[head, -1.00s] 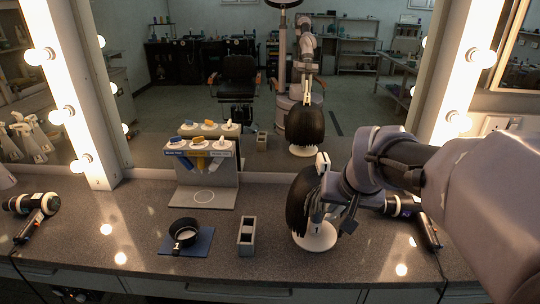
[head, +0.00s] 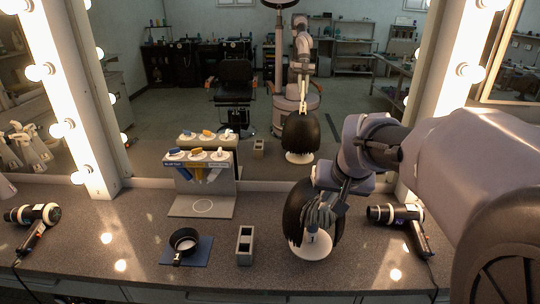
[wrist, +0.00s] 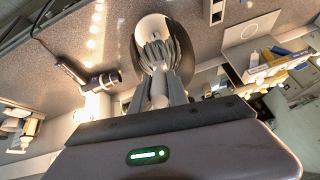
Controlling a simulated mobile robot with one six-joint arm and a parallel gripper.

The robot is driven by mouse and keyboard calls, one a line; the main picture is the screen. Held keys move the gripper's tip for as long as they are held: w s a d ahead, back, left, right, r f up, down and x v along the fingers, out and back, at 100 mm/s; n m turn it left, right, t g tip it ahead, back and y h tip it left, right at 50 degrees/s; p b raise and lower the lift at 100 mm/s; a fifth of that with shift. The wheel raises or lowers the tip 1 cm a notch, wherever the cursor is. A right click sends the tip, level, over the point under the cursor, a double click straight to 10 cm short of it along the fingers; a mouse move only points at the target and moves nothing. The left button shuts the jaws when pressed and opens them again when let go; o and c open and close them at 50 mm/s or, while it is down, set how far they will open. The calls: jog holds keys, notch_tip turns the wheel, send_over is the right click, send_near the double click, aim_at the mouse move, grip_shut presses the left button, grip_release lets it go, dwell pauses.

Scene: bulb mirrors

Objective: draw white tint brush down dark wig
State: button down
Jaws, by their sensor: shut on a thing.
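The dark wig (head: 297,206) stands upright on a white stand (head: 312,250) on the counter. My gripper (head: 319,214) is low at the wig's front right side, its grey fingers overlapping the hair. It is shut on the white tint brush, whose pale handle (wrist: 158,90) shows in the wrist view close to my wrist. The fingers hide the brush's bristle end, so I cannot tell exactly where it touches the hair. In the wrist view the wig (wrist: 184,52) lies right behind the fingers (wrist: 163,58).
A labelled rack (head: 202,207) with blue, yellow and white pieces stands at left. A black bowl (head: 184,240) sits on a blue mat (head: 204,247). A grey holder (head: 245,246) stands left of the wig. Hair dryers (head: 32,214) (head: 399,215) lie at both sides. The mirror is behind.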

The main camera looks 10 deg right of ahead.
jog(key=shift+w+d+f, duration=0.2)
jog(key=shift+w+f, duration=0.1)
jog(key=shift+w, duration=0.35)
jog(key=f+b, duration=0.1)
jog(key=s+f+b, duration=0.1)
jog(key=shift+s+a+f+b, duration=0.1)
jog(key=shift+a+f+b, duration=0.05)
jog(key=shift+b, duration=0.15)
jog(key=f+b, duration=0.1)
jog(key=s+f+b, duration=0.1)
jog(key=f+b, duration=0.1)
jog(key=shift+a+f, duration=0.1)
jog(key=shift+f, duration=0.05)
dwell(0.3)
